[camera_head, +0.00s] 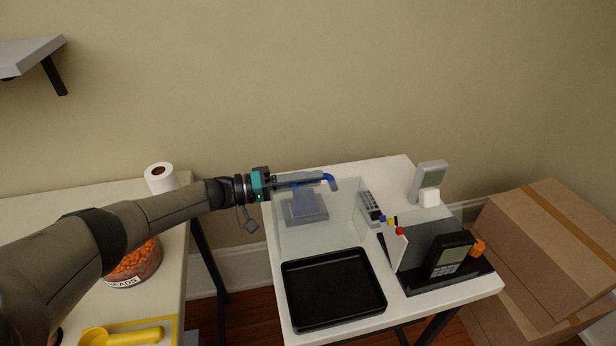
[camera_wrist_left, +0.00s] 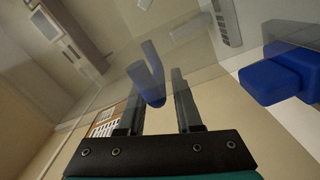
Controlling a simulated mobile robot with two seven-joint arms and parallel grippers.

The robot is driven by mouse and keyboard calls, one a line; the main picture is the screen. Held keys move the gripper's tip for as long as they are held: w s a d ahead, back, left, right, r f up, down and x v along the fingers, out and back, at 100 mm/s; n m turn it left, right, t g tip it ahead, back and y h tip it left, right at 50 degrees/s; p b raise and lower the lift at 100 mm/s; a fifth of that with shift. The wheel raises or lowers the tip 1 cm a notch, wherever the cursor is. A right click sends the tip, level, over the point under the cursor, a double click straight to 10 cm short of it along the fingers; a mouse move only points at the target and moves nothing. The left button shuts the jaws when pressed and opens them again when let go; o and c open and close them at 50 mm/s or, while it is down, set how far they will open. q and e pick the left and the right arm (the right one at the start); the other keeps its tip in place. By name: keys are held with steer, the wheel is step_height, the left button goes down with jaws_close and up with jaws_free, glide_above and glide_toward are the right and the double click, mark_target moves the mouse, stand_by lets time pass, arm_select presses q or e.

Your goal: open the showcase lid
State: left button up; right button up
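The showcase (camera_head: 345,231) is a clear box standing on the white table, with a blue piece on a grey base (camera_head: 303,206) seen through it. A curved blue handle (camera_head: 330,181) shows at its top, and the lid looks down, though its clear edges are hard to make out. My left gripper (camera_head: 318,177) reaches in from the left, level with the handle. In the left wrist view the fingers (camera_wrist_left: 158,88) are apart, with the blue handle (camera_wrist_left: 150,75) showing between them; I cannot tell whether they touch it. My right gripper is out of view.
A black tray (camera_head: 333,321) lies in front of the showcase. A dark handheld on a black stand (camera_head: 449,256) and a grey handheld (camera_head: 430,178) stand to the right. Cardboard boxes (camera_head: 545,240) are beyond. A bead jar (camera_head: 134,267) sits under my left arm.

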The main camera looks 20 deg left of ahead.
arm_select(q)
steer(key=shift+o, duration=1.1)
steer(key=shift+a, duration=0.1)
steer(key=v, duration=1.5)
steer(key=shift+b, duration=0.4)
steer(key=shift+s, duration=0.1)
